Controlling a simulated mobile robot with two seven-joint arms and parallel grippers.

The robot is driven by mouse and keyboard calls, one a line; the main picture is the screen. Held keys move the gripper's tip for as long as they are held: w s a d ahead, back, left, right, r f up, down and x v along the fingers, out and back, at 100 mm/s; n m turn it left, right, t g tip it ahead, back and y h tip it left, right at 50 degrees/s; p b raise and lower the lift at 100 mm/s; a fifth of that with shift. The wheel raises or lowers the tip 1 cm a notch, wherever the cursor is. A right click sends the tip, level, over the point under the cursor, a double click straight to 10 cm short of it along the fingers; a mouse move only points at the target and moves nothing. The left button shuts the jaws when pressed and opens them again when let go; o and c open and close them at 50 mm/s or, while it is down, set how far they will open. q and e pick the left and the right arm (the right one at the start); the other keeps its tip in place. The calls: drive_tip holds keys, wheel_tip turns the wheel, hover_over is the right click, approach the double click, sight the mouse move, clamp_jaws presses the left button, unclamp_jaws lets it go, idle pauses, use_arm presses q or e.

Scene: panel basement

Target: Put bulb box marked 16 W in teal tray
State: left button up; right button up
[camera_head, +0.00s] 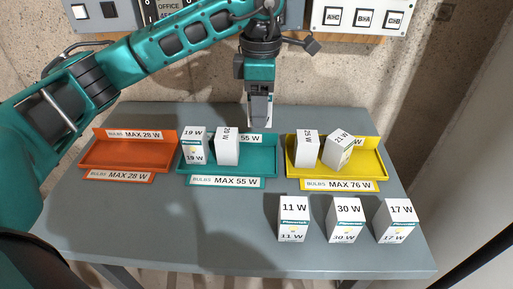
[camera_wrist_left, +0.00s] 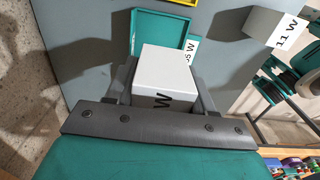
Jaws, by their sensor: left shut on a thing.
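My left gripper (camera_head: 260,112) is shut on a white bulb box (camera_head: 257,107) above the table's back edge, behind the teal tray (camera_head: 257,160). In the left wrist view the held box (camera_wrist_left: 166,68) sits between the fingers; only a "W" of its marking shows, so its number cannot be read. The teal tray also shows there (camera_wrist_left: 146,24), beyond the box. The tray is labelled MAX 55 W and holds a 19 W box (camera_head: 194,146) and a box with sideways print (camera_head: 227,147) in its left part. Its right part is bare. My right gripper is not in view.
An orange tray (camera_head: 107,155) labelled MAX 28 W is empty, at left. Boxes marked 11 W (camera_head: 293,219), 30 W (camera_head: 345,220) and 17 W (camera_head: 397,221) stand at front right. The front left is clear.

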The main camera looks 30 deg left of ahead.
sight(260, 159)
use_arm(q)
wheel_tip(260, 159, down, 11)
drive_tip(key=shift+r, duration=0.1)
idle(0.3)
drive_tip(key=shift+f, duration=0.25)
drive_tip(key=o, duration=0.7)
drive_tip(key=shift+o, duration=0.2)
drive_tip(key=shift+r, duration=0.1)
wheel_tip(260, 159, up, 12)
drive_tip(key=shift+r, duration=0.15)
